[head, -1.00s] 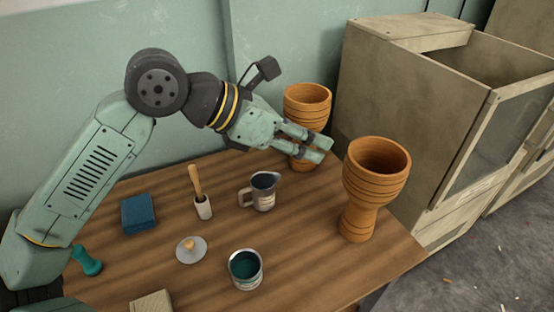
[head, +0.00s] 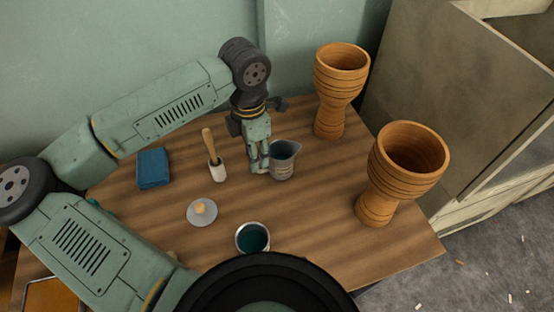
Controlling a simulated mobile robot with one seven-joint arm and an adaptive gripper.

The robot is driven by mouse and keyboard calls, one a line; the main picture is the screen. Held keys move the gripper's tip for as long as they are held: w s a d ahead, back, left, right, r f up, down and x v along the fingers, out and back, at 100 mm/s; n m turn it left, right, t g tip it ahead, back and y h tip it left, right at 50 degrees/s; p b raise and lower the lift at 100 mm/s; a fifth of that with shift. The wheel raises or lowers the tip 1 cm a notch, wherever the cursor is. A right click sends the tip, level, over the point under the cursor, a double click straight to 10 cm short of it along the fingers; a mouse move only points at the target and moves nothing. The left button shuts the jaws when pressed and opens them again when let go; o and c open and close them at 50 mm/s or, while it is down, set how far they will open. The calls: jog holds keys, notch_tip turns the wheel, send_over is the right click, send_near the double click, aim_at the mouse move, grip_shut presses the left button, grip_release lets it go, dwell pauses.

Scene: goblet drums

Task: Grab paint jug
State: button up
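The paint jug (head: 284,164), a small grey metal pitcher with a dark inside and a pale label, stands upright on the wooden table (head: 315,215). Its spout points to the right. My gripper (head: 259,168) points down at the jug's left side, where the handle is. The fingers cover the handle, so I cannot tell whether they are around it, closed on it or only beside it.
Two orange goblet drums (head: 340,88) (head: 403,170) stand right of the jug. A white cup with a wooden-handled tool (head: 217,172), a grey lid (head: 202,212), a teal paint can (head: 252,239) and a blue block (head: 153,168) lie left and in front.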

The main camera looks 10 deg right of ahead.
jog(key=shift+w+d+f+p, duration=0.15)
jog(key=shift+f+p, duration=0.25)
jog(key=shift+f, duration=0.8)
jog(key=shift+d+f+p, duration=0.1)
jog(key=shift+f+p, duration=0.25)
jog(key=shift+f, duration=0.8)
jog(key=shift+c, duration=0.6)
grip_shut()
